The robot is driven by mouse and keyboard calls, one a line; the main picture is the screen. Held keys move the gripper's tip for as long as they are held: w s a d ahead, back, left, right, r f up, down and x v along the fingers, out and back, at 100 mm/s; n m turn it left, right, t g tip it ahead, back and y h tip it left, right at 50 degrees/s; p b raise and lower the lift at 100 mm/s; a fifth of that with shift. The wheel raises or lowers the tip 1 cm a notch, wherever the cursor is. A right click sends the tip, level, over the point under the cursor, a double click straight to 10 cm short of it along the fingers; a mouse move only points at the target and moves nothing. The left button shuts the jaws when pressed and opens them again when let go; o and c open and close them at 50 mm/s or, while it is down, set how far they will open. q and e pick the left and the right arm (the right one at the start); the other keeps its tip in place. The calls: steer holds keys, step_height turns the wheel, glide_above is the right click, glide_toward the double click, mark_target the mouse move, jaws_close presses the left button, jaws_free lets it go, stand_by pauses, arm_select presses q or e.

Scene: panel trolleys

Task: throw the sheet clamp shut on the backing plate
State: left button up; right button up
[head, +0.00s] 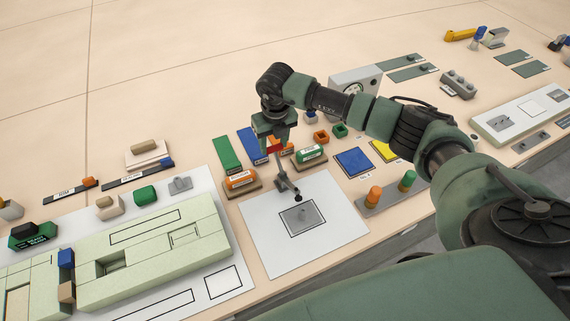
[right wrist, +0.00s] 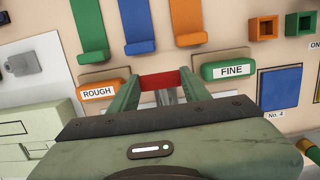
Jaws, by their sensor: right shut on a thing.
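The sheet clamp (head: 285,183) is a small grey metal toggle clamp at the upper edge of the white board. Its lever stands upright with a red grip, which shows in the right wrist view (right wrist: 160,80). My right gripper (head: 275,147) is shut on this red grip from above. The clamp's dark tip lies near the upper edge of the backing plate (head: 303,219), a grey square inside a black outline. I cannot tell whether the tip touches the plate. My left gripper is not in view.
Orange ROUGH (head: 241,180) and green FINE (head: 311,156) blocks flank the clamp. Green and blue strips (head: 228,155) lie behind. Orange and green pegs (head: 374,196) stand to the right, a pale green panel (head: 155,250) to the left. The white board's front (head: 290,262) is clear.

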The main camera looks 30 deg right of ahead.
steer(key=shift+w+f, duration=0.3)
steer(key=shift+f, duration=0.15)
steer(key=shift+w+f+b, duration=0.2)
steer(key=shift+f+b, duration=0.25)
steer(key=shift+b, duration=0.15)
steer(key=shift+w+f+b, duration=0.2)
steer(key=shift+f+b, duration=0.25)
steer(key=shift+b, duration=0.15)
steer(key=shift+f, duration=0.15)
steer(key=shift+f+b, duration=0.15)
steer(key=shift+b, duration=0.15)
steer(key=o, duration=0.8)
steer(key=shift+f, duration=0.15)
steer(key=o, duration=0.4)
steer(key=shift+w, duration=0.1)
steer(key=shift+r, duration=0.2)
